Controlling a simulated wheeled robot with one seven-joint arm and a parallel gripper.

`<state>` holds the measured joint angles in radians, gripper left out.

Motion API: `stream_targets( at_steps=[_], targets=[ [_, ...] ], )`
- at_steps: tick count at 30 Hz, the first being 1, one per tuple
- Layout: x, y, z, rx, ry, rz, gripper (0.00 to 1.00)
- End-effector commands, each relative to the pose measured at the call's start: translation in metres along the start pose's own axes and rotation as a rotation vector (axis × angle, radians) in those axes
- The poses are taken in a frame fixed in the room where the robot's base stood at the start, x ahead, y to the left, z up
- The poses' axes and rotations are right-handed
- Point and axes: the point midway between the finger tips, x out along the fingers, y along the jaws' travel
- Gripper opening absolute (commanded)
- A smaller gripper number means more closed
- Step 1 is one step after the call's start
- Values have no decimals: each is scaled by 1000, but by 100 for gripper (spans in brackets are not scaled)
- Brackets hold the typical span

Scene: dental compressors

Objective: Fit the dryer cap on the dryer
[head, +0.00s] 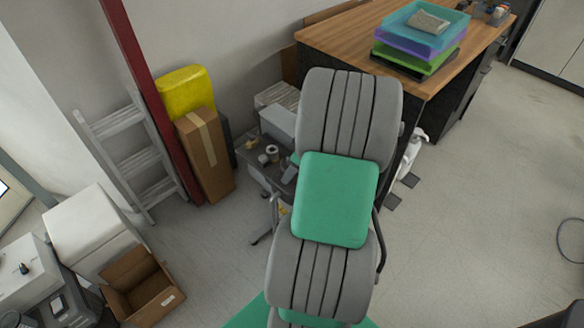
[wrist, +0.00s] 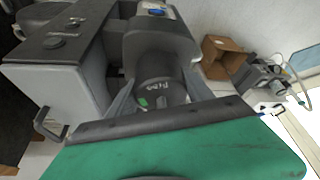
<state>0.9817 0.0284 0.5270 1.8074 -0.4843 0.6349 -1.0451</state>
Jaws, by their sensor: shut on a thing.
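In the wrist view, my gripper (wrist: 163,100) shows as two grey slanting parts, one on each side of a dark cylinder (wrist: 160,94). It is shut on this cylinder, which has pale lettering and a small green mark. The cylinder looks like the dryer cap, but its outline merges with a dark housing (wrist: 158,45) behind it. A green panel with a dark edge bar (wrist: 150,125) covers the foreground and hides what is below. I cannot pick out the dryer in either view. My gripper does not show in the head view.
A grey ribbed, green-padded chair-like form (head: 335,200) fills the head view's middle. An open cardboard box (head: 140,285) stands beside white cabinets (head: 90,230) at lower left. A ladder (head: 130,150) and wooden desk (head: 400,55) stand behind. The floor at right (head: 480,200) is mostly clear.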

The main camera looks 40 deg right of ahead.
Motion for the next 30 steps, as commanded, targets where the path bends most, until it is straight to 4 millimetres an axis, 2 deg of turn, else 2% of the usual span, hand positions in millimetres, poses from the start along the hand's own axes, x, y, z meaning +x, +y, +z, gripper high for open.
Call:
stream_targets(
  at_steps=[6, 7, 15, 24, 26, 30],
  targets=[
    [8, 0, 3, 0, 0, 1, 15],
    [7, 0, 3, -1, 0, 1, 61],
    [7, 0, 3, 0, 0, 0, 83],
    [4, 0, 3, 0, 0, 1, 85],
    [-2, 1, 2, 0, 1, 3, 85],
    [-30, 2, 2, 1, 1, 6, 85]
  ],
)
